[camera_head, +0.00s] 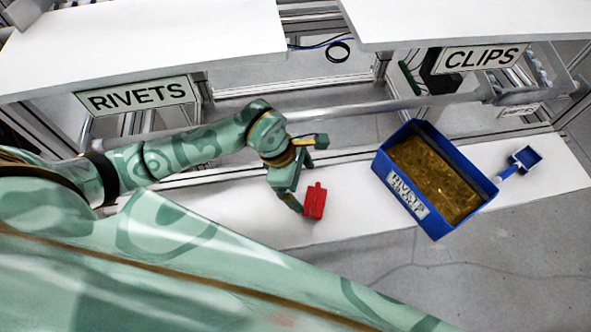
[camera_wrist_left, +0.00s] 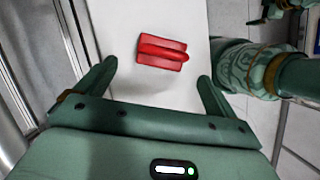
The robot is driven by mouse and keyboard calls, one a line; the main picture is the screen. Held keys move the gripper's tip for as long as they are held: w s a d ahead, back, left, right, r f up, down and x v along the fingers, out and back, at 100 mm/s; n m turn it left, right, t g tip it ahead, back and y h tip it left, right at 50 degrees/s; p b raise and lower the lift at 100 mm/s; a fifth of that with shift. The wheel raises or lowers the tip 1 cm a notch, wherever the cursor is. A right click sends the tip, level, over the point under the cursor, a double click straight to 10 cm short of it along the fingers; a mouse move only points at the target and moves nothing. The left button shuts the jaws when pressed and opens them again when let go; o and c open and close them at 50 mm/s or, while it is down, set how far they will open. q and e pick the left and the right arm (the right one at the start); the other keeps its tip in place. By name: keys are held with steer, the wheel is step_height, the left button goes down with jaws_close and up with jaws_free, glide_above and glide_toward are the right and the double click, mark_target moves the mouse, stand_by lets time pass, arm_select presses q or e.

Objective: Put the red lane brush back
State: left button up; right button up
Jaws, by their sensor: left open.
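The red lane brush (camera_head: 315,201) lies on the white lower shelf, left of the blue bin. In the left wrist view the brush (camera_wrist_left: 162,53) is a ribbed red block with a rounded ridge, beyond my fingertips and between their lines. My left gripper (camera_head: 298,180) is open beside and above the brush. The left wrist view shows its two fingers (camera_wrist_left: 156,72) spread, with nothing between them. A second green arm of mine (camera_wrist_left: 250,72) shows at the right of that view, with part of a dark hand at the top edge; its jaws are unclear.
A blue bin (camera_head: 484,199) of brass-coloured rivets stands on the shelf (camera_head: 353,218). A small blue scoop (camera_head: 525,158) lies right of it. White upper tables (camera_head: 140,45) carry RIVETS (camera_head: 137,96) and CLIPS (camera_head: 480,58) signs. A rail runs behind the shelf. Shelf between brush and bin is clear.

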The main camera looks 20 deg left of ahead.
arm_select(q)
steer(key=v, duration=0.5)
steer(key=shift+d, duration=0.1)
